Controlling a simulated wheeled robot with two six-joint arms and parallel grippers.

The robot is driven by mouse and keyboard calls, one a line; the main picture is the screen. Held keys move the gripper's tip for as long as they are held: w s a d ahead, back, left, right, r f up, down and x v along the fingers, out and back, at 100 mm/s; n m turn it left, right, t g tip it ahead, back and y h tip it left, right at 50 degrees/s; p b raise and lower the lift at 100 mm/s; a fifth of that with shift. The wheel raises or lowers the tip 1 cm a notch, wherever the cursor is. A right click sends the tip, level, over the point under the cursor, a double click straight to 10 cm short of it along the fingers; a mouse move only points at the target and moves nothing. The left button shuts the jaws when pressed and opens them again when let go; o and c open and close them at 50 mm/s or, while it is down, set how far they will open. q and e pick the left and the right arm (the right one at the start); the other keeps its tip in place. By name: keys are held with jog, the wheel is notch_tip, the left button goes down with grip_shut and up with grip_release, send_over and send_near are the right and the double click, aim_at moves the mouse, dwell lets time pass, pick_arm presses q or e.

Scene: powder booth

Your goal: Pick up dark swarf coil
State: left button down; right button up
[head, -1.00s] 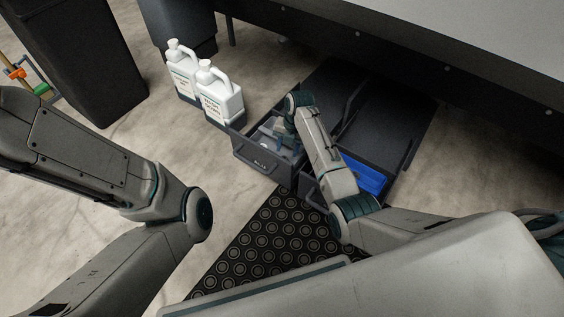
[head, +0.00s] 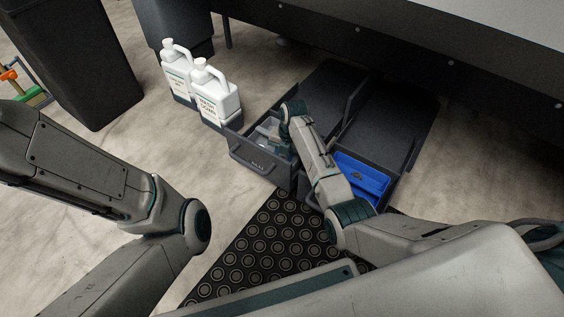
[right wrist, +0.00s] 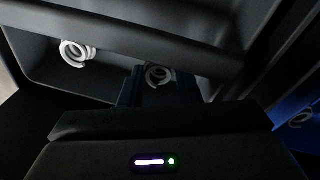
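In the right wrist view, a grey ring-shaped coil (right wrist: 158,75) lies in the drawer between my right gripper's fingertips (right wrist: 158,88). The fingers stand apart; I see no contact with the coil. A paler coil (right wrist: 76,52) lies further left in the same drawer. The coil between the fingers looks the darker of these two, though shadow may add to that. In the head view my right arm reaches down into the open left drawer (head: 258,158), and its fingertips are hard to make out. My left gripper is out of view.
A second open drawer beside it holds a blue tray (head: 360,174); another coil (right wrist: 300,118) shows against blue in the right wrist view. Two white jugs (head: 214,92) stand left of the drawers. A dark mat (head: 262,240) lies in front. A bench (head: 430,75) overhangs behind.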

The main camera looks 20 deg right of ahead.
jog(key=c, duration=0.3)
jog(key=shift+r, duration=0.1)
